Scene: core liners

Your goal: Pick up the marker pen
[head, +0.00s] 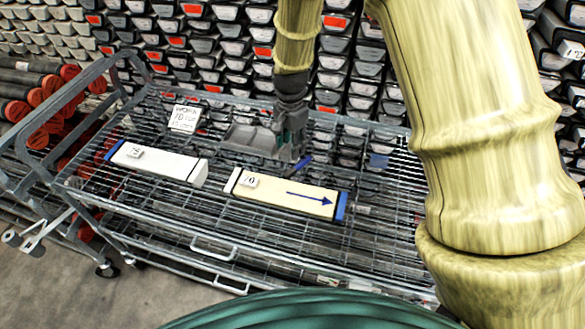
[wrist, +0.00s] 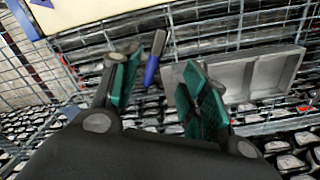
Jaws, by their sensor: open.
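The marker pen has a blue end and a grey end. In the wrist view the marker pen (wrist: 154,60) lies ahead of my gripper (wrist: 158,82), between the lines of its two green-padded fingers. The fingers are spread apart and nothing is held between them. In the head view my gripper (head: 289,150) is low over the wire cart, and the blue part of the marker pen (head: 303,162) shows just at its right. How high the fingers are above the pen is hard to tell.
A grey tray (head: 250,140) lies beside my gripper. A cream box with a blue arrow (head: 285,196) and a white box (head: 155,164) lie on the wire cart (head: 190,225). A paper sign (head: 185,118) stands at the back. Racks of core liners fill the background.

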